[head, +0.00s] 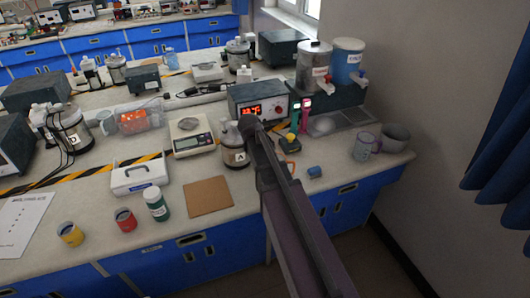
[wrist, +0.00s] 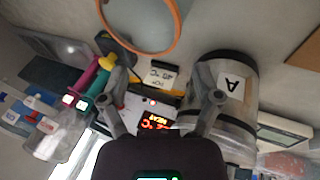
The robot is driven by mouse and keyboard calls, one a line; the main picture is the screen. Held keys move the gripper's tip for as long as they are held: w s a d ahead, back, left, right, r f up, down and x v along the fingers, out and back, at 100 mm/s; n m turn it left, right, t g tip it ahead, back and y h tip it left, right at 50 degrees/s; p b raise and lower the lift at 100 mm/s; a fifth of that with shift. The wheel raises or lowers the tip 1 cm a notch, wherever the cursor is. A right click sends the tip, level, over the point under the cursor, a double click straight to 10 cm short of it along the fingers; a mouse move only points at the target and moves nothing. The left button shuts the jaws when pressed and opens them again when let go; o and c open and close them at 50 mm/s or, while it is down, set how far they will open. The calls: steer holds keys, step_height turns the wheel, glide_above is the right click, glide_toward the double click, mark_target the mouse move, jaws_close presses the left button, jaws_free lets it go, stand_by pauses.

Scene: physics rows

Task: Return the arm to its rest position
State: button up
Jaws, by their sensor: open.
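My arm reaches up from the bottom right in the head view, and my gripper (head: 249,124) is over the bench in front of the red-lit display unit (head: 260,104). In the wrist view, my gripper (wrist: 165,88) has its two fingers spread apart with nothing held between them. The steel pot marked A (head: 234,150) stands just left of the gripper in the head view. In the wrist view the pot (wrist: 232,95) is close to the right finger; I cannot tell whether they touch. The fingertips are hard to make out in the head view.
Pink and green upright tools (head: 300,118) stand right of the gripper, near an orange loop (head: 290,170).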

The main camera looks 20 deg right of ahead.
stand_by(0.4)
steer(key=s+a+f+g+y, duration=0.1)
steer(key=s+a, duration=0.3)
steer(key=s, duration=0.5)
steer(key=s+a+f+g+y, duration=0.1)
steer(key=s+a+y, duration=0.2)
steer(key=s, duration=0.6)
steer(key=a, duration=0.2)
steer(key=shift+s+a+m+g, duration=0.3)
steer(key=shift+s, duration=0.1)
